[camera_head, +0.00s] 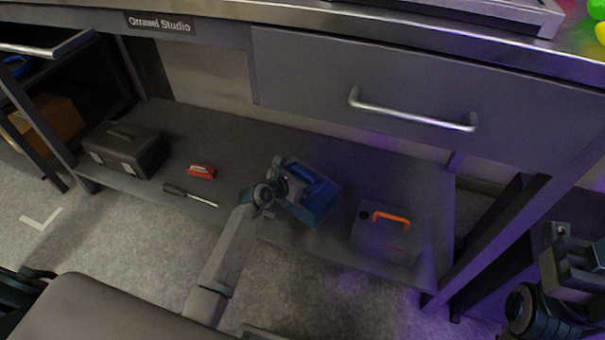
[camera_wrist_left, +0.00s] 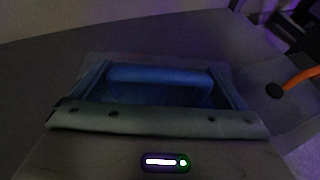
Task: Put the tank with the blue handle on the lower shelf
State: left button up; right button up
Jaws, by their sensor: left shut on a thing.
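The tank with the blue handle (camera_head: 318,205) is at the middle of the lower shelf (camera_head: 245,145) in the head view, tilted in the picture. My left gripper (camera_head: 284,186) is shut on it, at its handle side. The blue handle (camera_wrist_left: 160,76) fills the middle of the left wrist view, between the fingers. I cannot tell whether the tank's underside touches the shelf; its lower part is hidden in the wrist view. My right arm's end (camera_head: 572,275) shows at the right edge, away from the shelf; its jaw state is unclear.
A grey tank with an orange handle (camera_head: 388,236) stands right of the blue one. A black case (camera_head: 125,150), a red object (camera_head: 201,171) and a screwdriver (camera_head: 188,194) lie on the left. A drawer (camera_head: 420,95) overhangs the shelf. A table leg (camera_head: 500,235) stands at the right.

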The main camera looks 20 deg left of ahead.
aim_at(304, 181)
pick_arm(q)
notch_tip(304, 181, down, 4)
jog(key=shift+r+b, duration=0.2)
jog(key=shift+b, duration=0.7)
jog(key=shift+r, duration=0.1)
